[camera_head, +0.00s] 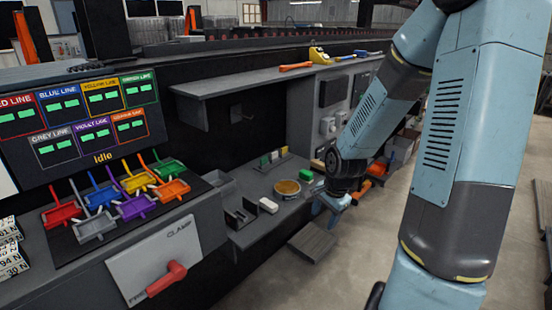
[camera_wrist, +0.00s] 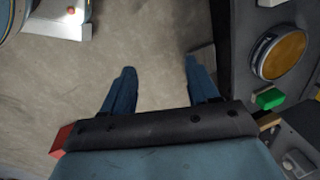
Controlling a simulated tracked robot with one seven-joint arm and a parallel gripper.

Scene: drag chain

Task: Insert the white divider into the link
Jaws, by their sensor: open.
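A small white piece (camera_head: 268,205), which looks like the divider, lies on the dark bench top beside a dark upright bracket-like part (camera_head: 240,216). That part may be the link, but it is too small to tell. My gripper (camera_head: 333,206) is at the bench's right edge, right of the white piece and apart from it. In the wrist view my gripper (camera_wrist: 160,82) is open and empty, with its two blue fingers wide apart above the bare floor. Neither the white piece nor the link can be made out clearly in the wrist view.
A round orange-topped tin (camera_head: 287,187) and a row of green and white blocks (camera_head: 272,158) stand on the bench. A shelf (camera_head: 235,90) overhangs its back. Coloured trays (camera_head: 135,205) and a red clamp handle (camera_head: 168,277) are at left. Open floor (camera_head: 375,240) lies right.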

